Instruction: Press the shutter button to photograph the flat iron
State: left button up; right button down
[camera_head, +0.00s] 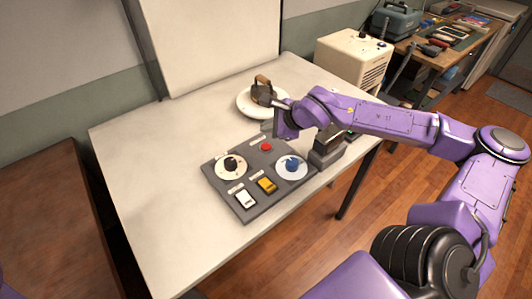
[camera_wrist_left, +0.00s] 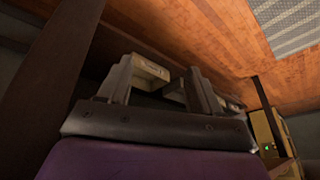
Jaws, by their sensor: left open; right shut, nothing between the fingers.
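The flat iron (camera_head: 262,92), dark with a brown handle, stands on a round white plate (camera_head: 245,106) on the white table. A grey control panel (camera_head: 222,186) lies in front of it. A red button (camera_head: 266,147) is at the panel's back; its label is too small to read. My right gripper (camera_head: 284,130) is shut and empty, just behind and right of the red button, between panel and plate. Whether it touches anything is unclear. My left gripper (camera_wrist_left: 158,88) is open and empty in the left wrist view, away from the panel.
The panel also bears a black dial (camera_head: 231,164), a blue dial (camera_head: 292,166), a white switch (camera_head: 245,199) and a yellow switch (camera_head: 267,185). A dark box (camera_head: 327,152) stands right of it, partly behind my arm. A cream box (camera_head: 354,58) stands behind. The table's left side is clear.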

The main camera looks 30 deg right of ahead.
aim_at(268, 148)
notch_tip(268, 148, down, 2)
jog(key=shift+f+b, duration=0.2)
jog(key=shift+b, duration=0.4)
jog(key=shift+w+f+b, duration=0.1)
jog(key=shift+f+b, duration=0.25)
jog(key=shift+f, duration=0.45)
pick_arm(q)
notch_tip(268, 148, down, 3)
jog(key=shift+f, duration=0.1)
pick_arm(e)
jog(key=shift+f, duration=0.1)
jog(key=shift+f, duration=0.1)
dwell(0.3)
jog(key=shift+f, duration=0.35)
pick_arm(q)
jog(key=shift+f, duration=0.2)
pick_arm(e)
jog(key=shift+f, duration=0.45)
dwell(0.4)
pick_arm(q)
jog(key=shift+r+p, duration=0.85)
jog(key=shift+r, duration=0.2)
pick_arm(e)
jog(key=shift+r, duration=0.85)
